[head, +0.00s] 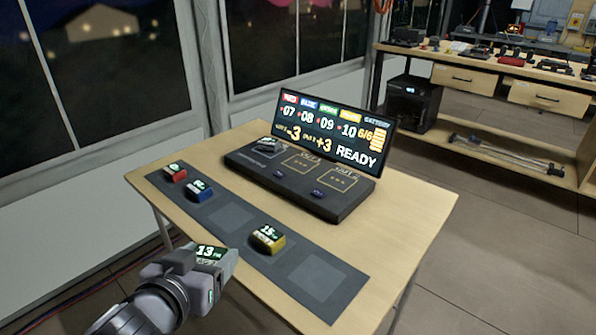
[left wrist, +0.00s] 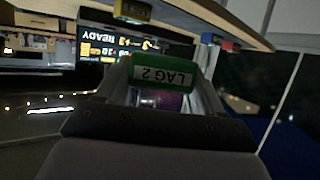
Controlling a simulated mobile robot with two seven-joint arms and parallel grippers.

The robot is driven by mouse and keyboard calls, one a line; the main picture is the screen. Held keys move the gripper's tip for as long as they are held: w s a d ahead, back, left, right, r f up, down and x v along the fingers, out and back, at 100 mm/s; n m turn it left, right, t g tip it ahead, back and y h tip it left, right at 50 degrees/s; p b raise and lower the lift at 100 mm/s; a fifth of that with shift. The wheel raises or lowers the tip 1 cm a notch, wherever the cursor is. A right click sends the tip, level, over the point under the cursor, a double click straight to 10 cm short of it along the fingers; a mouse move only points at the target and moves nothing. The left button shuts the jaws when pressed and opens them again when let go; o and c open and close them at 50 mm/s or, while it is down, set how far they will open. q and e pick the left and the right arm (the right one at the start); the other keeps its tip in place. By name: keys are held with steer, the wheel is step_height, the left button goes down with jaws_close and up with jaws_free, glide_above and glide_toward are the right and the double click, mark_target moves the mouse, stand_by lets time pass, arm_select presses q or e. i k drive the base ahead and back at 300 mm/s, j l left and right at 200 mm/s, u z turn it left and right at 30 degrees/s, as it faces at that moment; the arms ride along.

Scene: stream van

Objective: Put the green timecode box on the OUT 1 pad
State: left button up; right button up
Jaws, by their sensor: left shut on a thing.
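My left gripper (head: 224,262) is shut on the green timecode box (head: 210,252), in front of the table's near left edge. The box's display reads 13 in the head view; in the left wrist view the green box (left wrist: 163,77) shows a LAG 2 label between the fingers. The OUT 1 pad looks to be the middle outlined square (head: 303,163) on the black console (head: 290,190); it is empty. Another outlined square (head: 338,180), seemingly OUT 2, is to its right and also empty. My right gripper is not in view.
A grey mat (head: 345,293) along the near edge carries a red box (head: 174,173), a blue box (head: 199,190) and a yellow box (head: 267,240). Its other two squares are bare. A READY screen (head: 335,130) stands behind.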

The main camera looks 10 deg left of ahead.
mark_target(300, 163)
steer(key=k+l+z, duration=0.1)
steer(key=k+z, duration=0.3)
steer(key=j+z, duration=0.1)
steer(key=z, duration=0.9)
steer(key=i+j, duration=0.1)
steer(key=j, duration=2)
steer(key=i+z, duration=0.05)
steer(key=i, duration=0.05)
